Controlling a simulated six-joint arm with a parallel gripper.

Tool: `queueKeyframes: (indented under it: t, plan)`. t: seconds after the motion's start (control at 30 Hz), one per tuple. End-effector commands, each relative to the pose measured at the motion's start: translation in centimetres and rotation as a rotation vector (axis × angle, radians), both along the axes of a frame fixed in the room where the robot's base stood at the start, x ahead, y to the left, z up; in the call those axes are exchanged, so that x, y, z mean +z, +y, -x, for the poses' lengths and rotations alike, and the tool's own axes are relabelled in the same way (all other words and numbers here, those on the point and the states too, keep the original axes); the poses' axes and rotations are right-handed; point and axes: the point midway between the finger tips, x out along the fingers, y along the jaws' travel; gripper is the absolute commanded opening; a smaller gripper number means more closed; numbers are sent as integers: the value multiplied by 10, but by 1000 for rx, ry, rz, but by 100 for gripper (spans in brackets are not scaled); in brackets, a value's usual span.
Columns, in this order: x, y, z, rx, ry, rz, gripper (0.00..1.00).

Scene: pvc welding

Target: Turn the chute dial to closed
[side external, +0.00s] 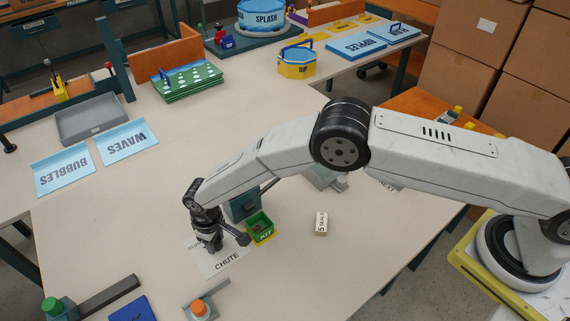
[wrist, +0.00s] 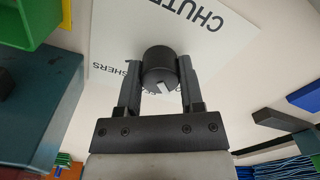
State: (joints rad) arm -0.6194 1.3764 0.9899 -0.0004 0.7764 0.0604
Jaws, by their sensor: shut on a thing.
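The chute dial (wrist: 160,68) is a dark round knob with a pale mark on its face, seen in the wrist view between my two fingers. My gripper (wrist: 160,80) is shut on it, one finger on each side. In the side external view my gripper (side external: 212,240) points down over the white card (side external: 226,262) lettered CHUTE, and the dial is hidden there. The card also shows in the wrist view (wrist: 215,45). I cannot tell from the mark whether the dial stands at open or closed.
A green KIT bin (side external: 261,228) stands close to the right of my gripper, with a teal block (side external: 243,207) behind it. A small white labelled block (side external: 321,223) lies farther right. An orange button (side external: 199,308) and a green button (side external: 53,306) are near the front.

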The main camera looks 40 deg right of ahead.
Motion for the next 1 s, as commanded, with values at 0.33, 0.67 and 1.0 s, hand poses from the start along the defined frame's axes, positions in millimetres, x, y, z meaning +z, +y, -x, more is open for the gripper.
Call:
queueKeyframes:
  t: [0.33, 0.67, 1.0]
  plan:
    - [1, 1, -1, 200, -5, -3, 0]
    - [1, 1, -2, 244, -5, -3, 0]
    - [1, 1, -1, 243, -5, -3, 80]
